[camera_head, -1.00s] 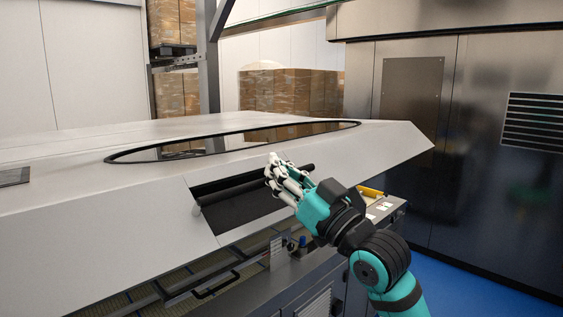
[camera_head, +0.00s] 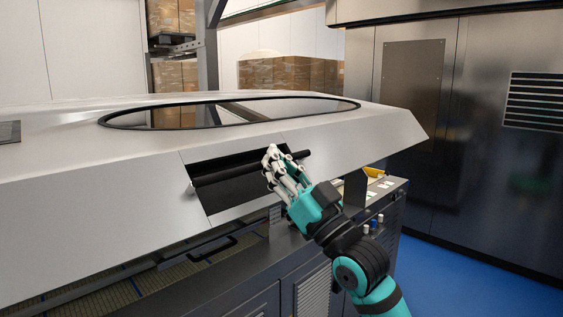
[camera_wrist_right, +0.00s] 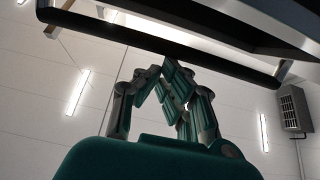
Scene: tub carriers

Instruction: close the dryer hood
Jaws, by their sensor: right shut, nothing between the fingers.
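The dryer hood (camera_head: 110,170) is a large pale grey cover with an oval window (camera_head: 165,119). It is partly lowered, with a gap above the dark dryer body (camera_head: 250,270). A black handle bar (camera_head: 230,173) spans a dark recess in its sloped front. My right gripper (camera_head: 274,165) is at the right end of this bar, its fingers together and empty. In the right wrist view, the fingers (camera_wrist_right: 170,80) point up at a black bar (camera_wrist_right: 130,36); I cannot tell whether they touch it. My left gripper is not in view.
A control ledge (camera_head: 390,188) with knobs and a yellow part (camera_head: 375,171) stands right of my gripper. A dark metal cabinet (camera_head: 480,170) stands at the right. Blue floor (camera_head: 450,275) is clear between. Stacked boxes (camera_head: 290,74) are behind.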

